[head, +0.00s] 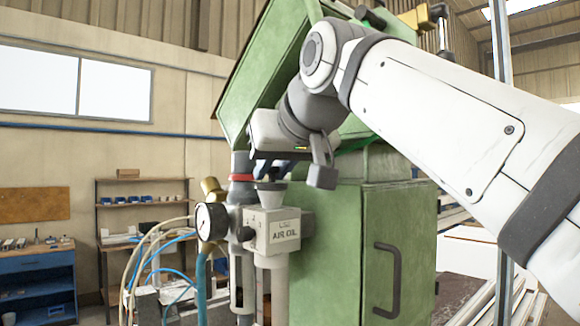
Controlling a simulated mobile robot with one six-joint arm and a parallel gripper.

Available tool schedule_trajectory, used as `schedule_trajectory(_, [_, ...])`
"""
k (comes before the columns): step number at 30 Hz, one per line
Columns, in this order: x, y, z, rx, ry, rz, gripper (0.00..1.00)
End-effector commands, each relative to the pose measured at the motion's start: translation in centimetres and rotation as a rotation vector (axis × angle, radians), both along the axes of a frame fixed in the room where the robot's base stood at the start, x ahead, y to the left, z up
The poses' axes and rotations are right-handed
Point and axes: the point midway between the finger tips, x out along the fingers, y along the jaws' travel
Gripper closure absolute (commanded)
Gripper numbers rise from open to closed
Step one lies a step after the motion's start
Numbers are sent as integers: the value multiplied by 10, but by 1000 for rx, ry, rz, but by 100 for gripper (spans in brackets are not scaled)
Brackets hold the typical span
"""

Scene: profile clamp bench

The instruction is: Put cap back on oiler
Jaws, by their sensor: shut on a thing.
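The oiler (279,232) is a pale block marked AIR OIL with a clear-fronted bowl below, beside the green cabinet. A pale cup-shaped neck (272,197) rises from its top. My gripper (282,164) reaches down from the upper right and is right above this neck. It is shut on a small dark blue piece (281,169), which looks like the cap. The cap is mostly hidden by the fingers. I cannot tell whether it touches the dark rim of the neck.
A pressure gauge (211,221) and a red-ringed unit (242,178) stand close left of the oiler. Hoses (146,262) run off left. The green cabinet (399,240) with its dark handle stands close on the right.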

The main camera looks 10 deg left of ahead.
Motion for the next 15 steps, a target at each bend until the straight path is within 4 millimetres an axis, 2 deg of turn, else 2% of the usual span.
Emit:
schedule_trajectory(3, [0, 0, 0, 0, 0, 0, 100])
schedule_trajectory(4, [0, 0, 0, 0, 0, 0, 78])
schedule_trajectory(13, [0, 0, 0, 0, 0, 0, 54])
schedule_trajectory(15, [0, 0, 0, 0, 0, 0, 54])
